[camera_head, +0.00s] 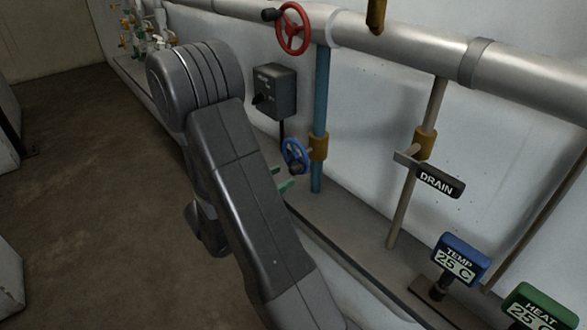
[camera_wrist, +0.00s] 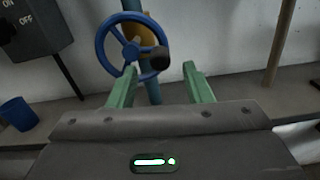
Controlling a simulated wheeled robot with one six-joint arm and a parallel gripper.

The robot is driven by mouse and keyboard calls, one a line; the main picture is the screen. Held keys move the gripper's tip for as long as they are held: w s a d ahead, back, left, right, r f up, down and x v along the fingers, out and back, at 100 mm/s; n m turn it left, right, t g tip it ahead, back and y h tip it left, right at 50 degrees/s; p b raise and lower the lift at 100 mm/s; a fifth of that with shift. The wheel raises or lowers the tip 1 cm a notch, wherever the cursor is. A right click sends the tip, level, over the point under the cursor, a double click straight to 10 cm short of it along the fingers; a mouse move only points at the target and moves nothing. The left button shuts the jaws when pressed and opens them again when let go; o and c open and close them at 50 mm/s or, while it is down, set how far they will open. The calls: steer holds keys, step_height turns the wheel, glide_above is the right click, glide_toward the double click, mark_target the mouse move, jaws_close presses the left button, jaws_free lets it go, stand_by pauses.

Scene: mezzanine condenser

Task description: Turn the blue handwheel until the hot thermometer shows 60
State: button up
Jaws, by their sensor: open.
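The blue handwheel (camera_head: 292,152) sits on a brass valve on a blue vertical pipe. It also shows in the wrist view (camera_wrist: 131,51), with a dark knob (camera_wrist: 157,60) on the right of its rim. My gripper (camera_head: 281,178) has green fingers, open and empty, just short of the wheel at its lower left. In the wrist view my gripper (camera_wrist: 160,76) has its fingers spread below the knob, apparently not touching it. The blue TEMP display (camera_head: 460,260) reads 25 C. The green HEAT display (camera_head: 541,306) reads 25, partly cut off. Neither is marked hot.
A red handwheel (camera_head: 292,29) is on the large grey pipe (camera_head: 400,40) above. A dark switch box (camera_head: 274,91) is on the wall. A DRAIN lever (camera_head: 440,181) is at the right. A blue bucket (camera_wrist: 18,115) is at the left. Floor is open at the left.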

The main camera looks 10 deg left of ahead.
mark_target(290, 169)
steer(key=shift+p+x, duration=0.45)
steer(key=shift+x, duration=2.25)
steer(key=shift+c, duration=0.4)
steer(key=c, duration=0.9)
steer(key=shift+r+n+p, duration=0.45)
steer(key=shift+n+p, duration=0.25)
steer(key=shift+r+n+p, duration=0.1)
steer(key=shift+n+p, duration=0.35)
steer(key=shift+n, duration=0.35)
steer(key=o, duration=1)
steer(key=shift+a, duration=0.1)
steer(key=b+v, duration=0.2)
steer(key=v, duration=1.1)
steer(key=shift+s+a+b, duration=0.2)
steer(key=shift+s+b, duration=0.1)
steer(key=shift+b, duration=0.05)
